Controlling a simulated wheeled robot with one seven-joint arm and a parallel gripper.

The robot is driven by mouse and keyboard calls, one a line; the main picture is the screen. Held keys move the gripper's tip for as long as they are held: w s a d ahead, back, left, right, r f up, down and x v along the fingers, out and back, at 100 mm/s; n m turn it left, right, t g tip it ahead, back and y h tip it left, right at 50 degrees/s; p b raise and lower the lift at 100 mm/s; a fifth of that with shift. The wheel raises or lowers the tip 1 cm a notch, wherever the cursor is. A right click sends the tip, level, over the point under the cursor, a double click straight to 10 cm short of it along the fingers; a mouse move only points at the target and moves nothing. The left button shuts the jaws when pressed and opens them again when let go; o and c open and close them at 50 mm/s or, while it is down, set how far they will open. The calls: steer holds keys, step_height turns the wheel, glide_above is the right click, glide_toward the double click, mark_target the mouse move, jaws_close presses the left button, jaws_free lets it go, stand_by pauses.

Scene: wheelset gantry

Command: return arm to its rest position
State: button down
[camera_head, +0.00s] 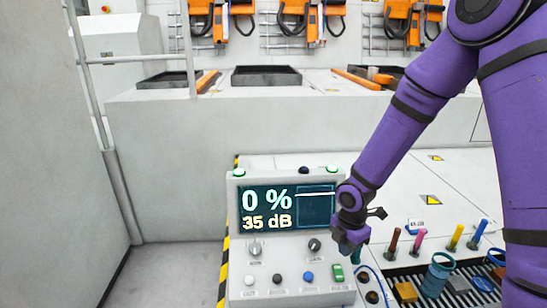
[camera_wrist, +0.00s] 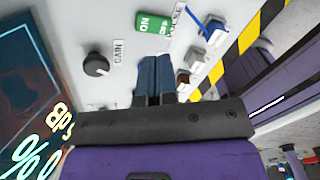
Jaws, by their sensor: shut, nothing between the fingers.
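My purple arm (camera_head: 405,120) comes down from the upper right in the head view, bent at the elbow. My gripper (camera_head: 352,250) is at the right edge of the grey control console (camera_head: 290,262), low over its panel. In the wrist view the fingers of my gripper (camera_wrist: 153,75) are together with nothing between them. They point at the panel close to the green switch (camera_wrist: 152,22) and the gain knob (camera_wrist: 96,65). I cannot tell whether the fingertips touch the panel. The console screen (camera_head: 285,207) reads 0 % and 35 dB.
Right of the console, a rack (camera_head: 455,295) holds colored-handled tools and a blue-green cup (camera_head: 436,275). Behind are a long grey bench (camera_head: 200,125) with black trays (camera_head: 266,77) and orange devices (camera_head: 312,20) on the wall. A metal railing (camera_head: 120,185) stands left. Floor left of the console is clear.

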steer(key=s+d+r+m+t+h, duration=0.1)
steer(key=s+d+r+m, duration=0.1)
steer(key=r+m, duration=0.35)
steer(key=s+d+r+m+t, duration=0.1)
steer(key=s+d+r+m, duration=0.15)
steer(key=r, duration=0.65)
steer(key=s+d+r+m+t+h, duration=0.15)
steer(key=r+m, duration=0.25)
steer(key=r, duration=0.4)
steer(key=s+r+m+y, duration=0.1)
steer(key=s+r+m, duration=0.4)
steer(key=s, duration=0.3)
steer(key=s+r+m+t+y, duration=0.1)
steer(key=s+r+m, duration=0.5)
steer(key=s, duration=0.3)
steer(key=shift+d+r+y, duration=0.15)
steer(key=shift+d+y, duration=0.05)
steer(key=shift+y, duration=0.15)
steer(key=shift+t, duration=0.25)
